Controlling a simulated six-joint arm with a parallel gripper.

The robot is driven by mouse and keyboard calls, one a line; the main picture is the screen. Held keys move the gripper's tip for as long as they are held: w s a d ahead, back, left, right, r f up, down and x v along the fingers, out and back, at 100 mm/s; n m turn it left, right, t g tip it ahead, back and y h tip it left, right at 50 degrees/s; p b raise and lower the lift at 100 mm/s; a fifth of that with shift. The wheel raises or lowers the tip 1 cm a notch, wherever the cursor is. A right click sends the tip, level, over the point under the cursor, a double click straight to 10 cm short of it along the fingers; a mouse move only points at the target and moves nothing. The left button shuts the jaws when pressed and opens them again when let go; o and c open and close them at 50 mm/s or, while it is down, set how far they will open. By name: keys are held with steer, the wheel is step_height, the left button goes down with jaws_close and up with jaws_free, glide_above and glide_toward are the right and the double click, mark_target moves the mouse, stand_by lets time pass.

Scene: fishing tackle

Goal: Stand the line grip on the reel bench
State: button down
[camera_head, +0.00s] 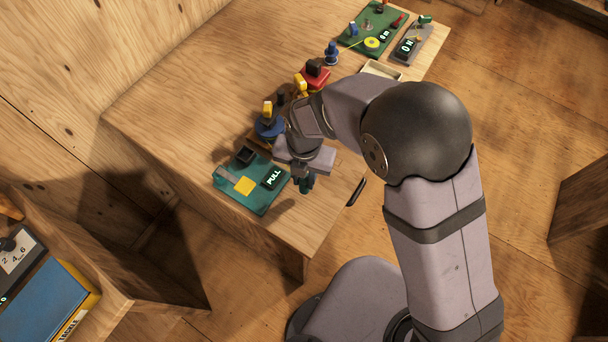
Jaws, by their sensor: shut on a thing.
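My gripper (304,176) hangs over the near edge of the wooden table, right of a green board. It is shut on a small dark green piece (307,186), which I take to be the line grip; the fingers hide much of it. The green board (262,204) bears a "PULL" display, a yellow square pad and a black block. A second green board (352,42) at the table's far end carries a yellow disc, small posts and a display. I cannot tell for certain which board is the reel bench.
Blue, yellow and red tackle pieces (316,76) stand along the table's middle, partly behind my arm. A blue piece (331,54) stands farther back. A grey board (410,47) with a display and a pale tray (381,70) lie at the right. Bare table (190,90) is at the left.

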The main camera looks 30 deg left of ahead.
steer(key=shift+f+b, duration=0.75)
steer(key=shift+f, duration=0.65)
steer(key=c, duration=1.5)
jaws_free()
steer(key=shift+o, duration=0.2)
steer(key=shift+r+b, duration=0.95)
steer(key=shift+r, duration=2.7)
